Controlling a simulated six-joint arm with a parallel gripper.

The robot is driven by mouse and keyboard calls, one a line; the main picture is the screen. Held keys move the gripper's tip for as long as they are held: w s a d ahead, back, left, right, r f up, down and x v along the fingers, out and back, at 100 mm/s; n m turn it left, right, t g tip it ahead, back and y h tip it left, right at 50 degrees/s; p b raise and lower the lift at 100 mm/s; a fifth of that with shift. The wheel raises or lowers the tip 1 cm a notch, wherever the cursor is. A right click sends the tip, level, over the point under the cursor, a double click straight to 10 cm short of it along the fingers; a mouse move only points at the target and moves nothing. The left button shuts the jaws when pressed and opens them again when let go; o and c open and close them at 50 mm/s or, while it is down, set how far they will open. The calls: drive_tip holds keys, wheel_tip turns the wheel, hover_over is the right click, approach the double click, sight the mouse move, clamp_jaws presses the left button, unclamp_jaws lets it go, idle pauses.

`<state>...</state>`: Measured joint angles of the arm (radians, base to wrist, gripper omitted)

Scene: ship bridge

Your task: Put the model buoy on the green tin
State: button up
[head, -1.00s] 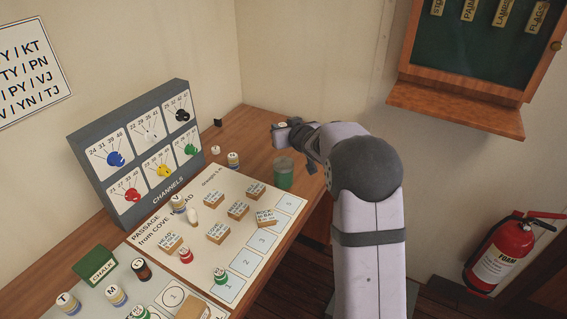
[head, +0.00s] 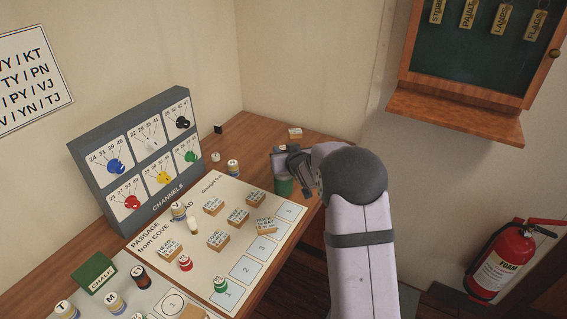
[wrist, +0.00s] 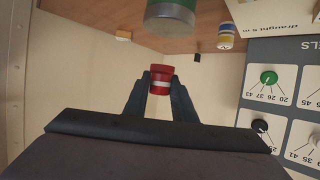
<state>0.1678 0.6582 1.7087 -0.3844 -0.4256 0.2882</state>
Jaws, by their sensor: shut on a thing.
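My gripper (wrist: 159,90) is shut on a red model buoy (wrist: 161,72) with a pale band, held between the two fingertips in the wrist view. The green tin (wrist: 172,12) is at the top of the wrist view, apart from the buoy in the picture. In the head view the green tin (head: 284,188) stands near the right edge of the desk. My gripper (head: 284,158) is just above it there and covers its upper part. The held buoy cannot be made out in the head view.
A small wooden block (head: 295,134) lies behind the tin. A lettered bottle-like piece (head: 233,169) stands to its left. The passage sheet (head: 238,262) carries several wooden blocks. The channel panel (head: 139,158) stands at the left, and a key cabinet ledge (head: 455,112) juts from the right wall.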

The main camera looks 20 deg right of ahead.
drive_tip(key=shift+f+p, duration=0.45)
drive_tip(key=shift+f, duration=1.9)
drive_tip(key=shift+f, duration=0.1)
drive_tip(key=shift+f, duration=0.15)
drive_tip(key=o, duration=1)
drive_tip(key=shift+s+r, duration=0.1)
drive_tip(key=shift+r, duration=0.2)
drive_tip(key=b+v, duration=0.2)
drive_tip(key=v, duration=0.9)
drive_tip(key=shift+s+b, duration=0.4)
